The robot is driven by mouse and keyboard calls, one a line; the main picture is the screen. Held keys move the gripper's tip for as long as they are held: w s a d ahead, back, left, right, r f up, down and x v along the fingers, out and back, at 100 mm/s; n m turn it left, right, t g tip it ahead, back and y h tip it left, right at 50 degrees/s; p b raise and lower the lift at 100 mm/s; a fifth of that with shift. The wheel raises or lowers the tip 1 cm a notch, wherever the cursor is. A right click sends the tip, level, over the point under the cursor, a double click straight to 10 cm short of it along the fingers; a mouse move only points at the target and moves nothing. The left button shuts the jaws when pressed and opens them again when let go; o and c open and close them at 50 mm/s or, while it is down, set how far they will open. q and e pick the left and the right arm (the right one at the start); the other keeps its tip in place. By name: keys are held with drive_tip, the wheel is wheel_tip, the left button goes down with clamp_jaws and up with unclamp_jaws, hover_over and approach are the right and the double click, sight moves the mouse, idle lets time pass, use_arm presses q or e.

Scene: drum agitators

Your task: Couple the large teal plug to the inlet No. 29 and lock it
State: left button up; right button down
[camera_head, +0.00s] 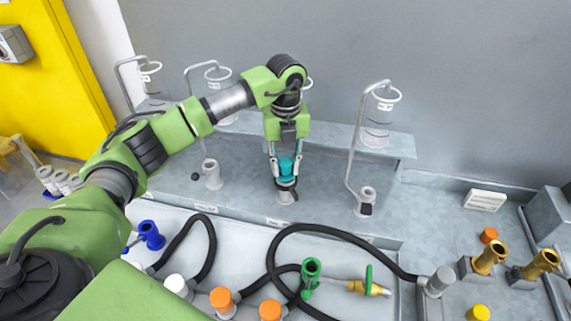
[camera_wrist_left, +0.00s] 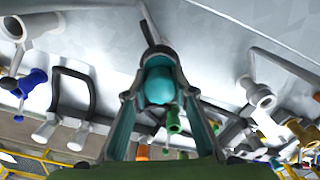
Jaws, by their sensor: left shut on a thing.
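The large teal plug (camera_head: 287,167) is between the fingers of my left gripper (camera_head: 286,174), which is shut on it. The plug hangs upright, directly over the middle inlet (camera_head: 286,196) on the grey ledge. Its lower end meets or nearly meets the inlet's dark top; I cannot tell whether it is seated. In the left wrist view the teal plug (camera_wrist_left: 158,84) shows between the two fingers, and the inlet beyond it is mostly hidden. The number label below the inlet is too small to read. My right gripper is out of view.
Similar inlets stand at left (camera_head: 212,174) and right (camera_head: 365,199), with wire stands (camera_head: 357,130) behind. In front lie black hoses (camera_head: 330,232), a blue plug (camera_head: 151,236), a green plug (camera_head: 311,272) and orange caps (camera_head: 223,300). Brass fittings (camera_head: 489,259) stand at right.

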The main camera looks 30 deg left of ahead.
use_arm(q)
drive_tip(key=shift+f+b, duration=0.3)
drive_tip(key=shift+f, duration=0.05)
idle(0.4)
drive_tip(key=o, duration=1.2)
drive_tip(key=shift+o, duration=0.3)
drive_tip(key=shift+r, duration=0.1)
wheel_tip(320, 180, up, 8)
drive_tip(key=p, duration=0.5)
drive_tip(key=shift+f, duration=0.2)
